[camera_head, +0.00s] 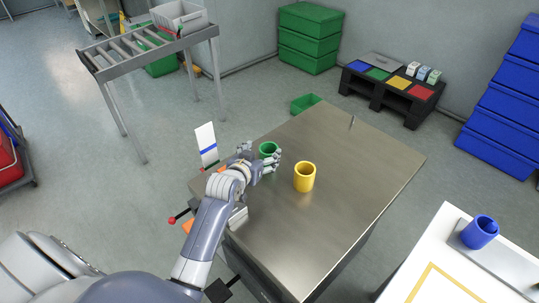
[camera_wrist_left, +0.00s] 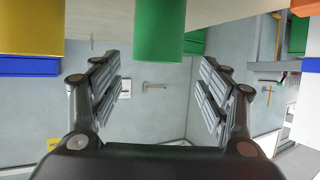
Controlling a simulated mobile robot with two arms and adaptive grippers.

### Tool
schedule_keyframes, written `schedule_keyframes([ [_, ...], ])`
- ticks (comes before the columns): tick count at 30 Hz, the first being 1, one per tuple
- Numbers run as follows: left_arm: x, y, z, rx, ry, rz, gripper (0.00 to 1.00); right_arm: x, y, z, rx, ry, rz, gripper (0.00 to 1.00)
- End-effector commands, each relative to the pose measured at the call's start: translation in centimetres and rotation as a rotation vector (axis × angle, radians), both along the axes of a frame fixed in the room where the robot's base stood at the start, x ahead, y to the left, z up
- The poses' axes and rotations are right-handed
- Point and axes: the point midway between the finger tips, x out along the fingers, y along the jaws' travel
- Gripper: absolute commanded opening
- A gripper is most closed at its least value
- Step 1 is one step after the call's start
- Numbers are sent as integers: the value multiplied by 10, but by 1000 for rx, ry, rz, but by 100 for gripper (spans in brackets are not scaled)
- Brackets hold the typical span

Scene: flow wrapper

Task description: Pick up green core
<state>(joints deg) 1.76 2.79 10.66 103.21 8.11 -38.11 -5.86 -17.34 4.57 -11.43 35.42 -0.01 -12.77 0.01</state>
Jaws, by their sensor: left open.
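The green core (camera_head: 268,149) is a hollow cylinder standing upright on the steel table (camera_head: 330,225), near its far left edge. My left gripper (camera_head: 268,162) is open and empty right beside it, on its near side, and hides its lower part in the head view. In the left wrist view, the green core (camera_wrist_left: 160,30) appears at the top middle, sideways between the two spread fingers (camera_wrist_left: 158,85) but apart from both. Whether it is in reach of the fingertips I cannot tell. My right gripper is in neither view.
A yellow core (camera_head: 304,177) stands to the right of the green one. It also shows in the left wrist view (camera_wrist_left: 30,27). A white and blue upright panel (camera_head: 206,143) stands at the table's left edge. The steel table's right half is clear.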

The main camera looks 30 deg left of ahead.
Motion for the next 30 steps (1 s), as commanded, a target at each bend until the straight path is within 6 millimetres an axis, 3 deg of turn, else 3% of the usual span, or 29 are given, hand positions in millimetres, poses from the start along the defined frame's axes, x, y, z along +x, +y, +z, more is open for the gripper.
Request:
schedule_keyframes([
  [5, 13, 1, -5, 0, -1, 0, 70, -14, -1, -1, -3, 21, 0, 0],
  [15, 41, 1, -23, -1, 1, -1, 70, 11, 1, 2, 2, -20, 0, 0],
  [19, 53, 3, -28, -1, 0, 0, 70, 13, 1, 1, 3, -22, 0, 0],
  [30, 60, 4, -31, 0, 0, 0, 70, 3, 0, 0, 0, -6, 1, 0],
])
